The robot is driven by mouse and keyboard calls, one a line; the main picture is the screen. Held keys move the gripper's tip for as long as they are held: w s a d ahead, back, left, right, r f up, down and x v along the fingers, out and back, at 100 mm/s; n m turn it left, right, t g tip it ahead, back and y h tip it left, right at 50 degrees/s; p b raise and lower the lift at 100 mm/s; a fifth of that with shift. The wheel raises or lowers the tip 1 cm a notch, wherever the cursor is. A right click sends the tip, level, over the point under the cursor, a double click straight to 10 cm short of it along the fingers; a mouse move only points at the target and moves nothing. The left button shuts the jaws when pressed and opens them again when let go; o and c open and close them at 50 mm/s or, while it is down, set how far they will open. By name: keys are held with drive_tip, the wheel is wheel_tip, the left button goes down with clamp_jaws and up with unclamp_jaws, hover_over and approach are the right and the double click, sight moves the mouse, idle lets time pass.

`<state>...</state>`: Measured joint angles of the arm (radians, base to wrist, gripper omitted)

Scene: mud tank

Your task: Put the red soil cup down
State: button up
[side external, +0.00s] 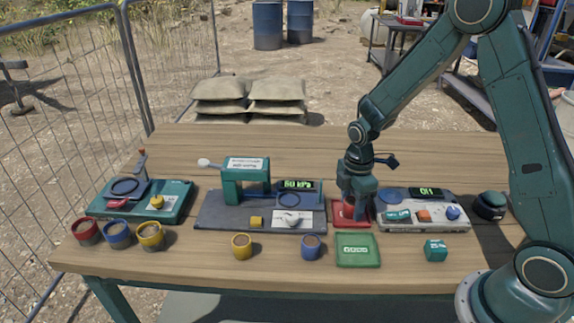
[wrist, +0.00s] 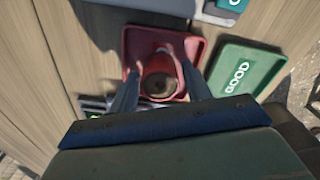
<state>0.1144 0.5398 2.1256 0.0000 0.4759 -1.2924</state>
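The red soil cup (wrist: 161,75) is upright, with brown soil inside, over the red tray (wrist: 197,47) in the wrist view. My gripper (wrist: 159,67) has one finger on each side of the cup, close to its wall. I cannot tell whether the fingers press on it or stand just clear. I also cannot tell whether its base rests on the tray. In the side view, my gripper (side external: 355,212) is low over the red tray (side external: 337,218) and hides the cup.
The green "GOOD" tray (side external: 358,250) lies beside the red tray, towards the front edge. A grey device (side external: 423,212) stands close at right and a press (side external: 245,183) at left. Yellow (side external: 241,246) and blue (side external: 311,246) soil cups stand in front. A teal block (side external: 435,250) sits at right.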

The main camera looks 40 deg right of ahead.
sight(352, 203)
drive_tip(key=shift+o, duration=0.7)
drive_tip(key=shift+r, duration=0.1)
wheel_tip(352, 203, up, 12)
idle(0.3)
drive_tip(key=shift+r, duration=0.1)
idle(0.4)
